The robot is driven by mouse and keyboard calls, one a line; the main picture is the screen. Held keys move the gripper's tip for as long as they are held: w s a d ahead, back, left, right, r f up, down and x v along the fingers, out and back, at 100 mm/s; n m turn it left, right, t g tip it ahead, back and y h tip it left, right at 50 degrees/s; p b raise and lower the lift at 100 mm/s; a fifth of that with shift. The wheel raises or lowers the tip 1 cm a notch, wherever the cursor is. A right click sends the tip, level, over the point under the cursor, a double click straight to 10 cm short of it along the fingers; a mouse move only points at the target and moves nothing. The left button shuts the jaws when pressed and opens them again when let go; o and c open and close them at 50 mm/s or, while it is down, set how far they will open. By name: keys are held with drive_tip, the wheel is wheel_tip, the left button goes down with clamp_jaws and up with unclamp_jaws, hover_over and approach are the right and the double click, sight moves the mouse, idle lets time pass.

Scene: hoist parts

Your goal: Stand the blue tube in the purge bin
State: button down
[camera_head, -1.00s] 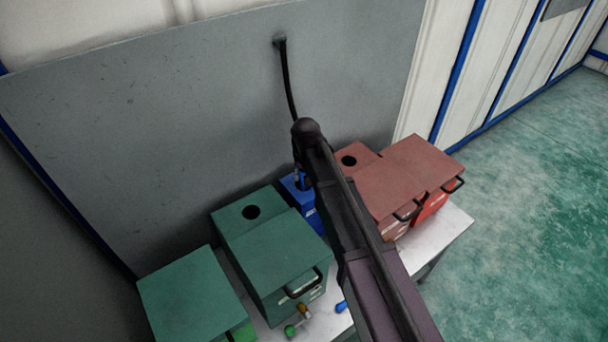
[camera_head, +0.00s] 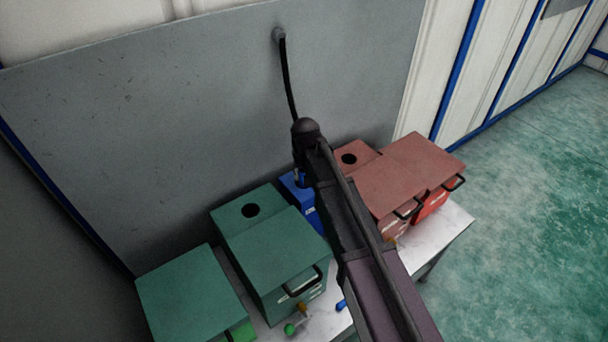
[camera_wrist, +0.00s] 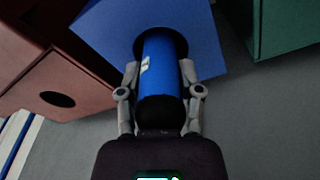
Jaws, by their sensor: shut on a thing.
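In the wrist view the blue tube (camera_wrist: 163,78) is between the two fingers of my gripper (camera_wrist: 160,75), which is shut on it. The tube's far end meets the dark round hole in the top of a blue box (camera_wrist: 100,26); how deep it sits inside I cannot tell. In the head view the blue box (camera_head: 311,214) stands between the green and red boxes, and a bit of the blue tube (camera_head: 300,175) shows above it. My arm hides most of my gripper and part of the box there.
Green boxes (camera_head: 272,255) stand left and red-brown boxes (camera_head: 378,185) right, close beside the blue box. Small coloured pieces (camera_head: 291,329) lie on the white table (camera_head: 451,226) at the front. A grey panel (camera_head: 180,110) rises behind.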

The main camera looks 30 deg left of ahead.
drive_tip(key=shift+c, duration=0.9)
unclamp_jaws()
drive_tip(key=shift+r, duration=0.15)
wheel_tip(320, 180, up, 15)
drive_tip(key=p, duration=1.6)
drive_tip(key=w+d+f+m+b, duration=0.1)
drive_tip(key=w+d+m, duration=0.5)
drive_tip(key=w+d, duration=1.3)
drive_tip(key=shift+w+d+h+b, duration=0.25)
drive_tip(key=shift+d+h+b, duration=0.05)
drive_tip(key=shift+d+b, duration=0.05)
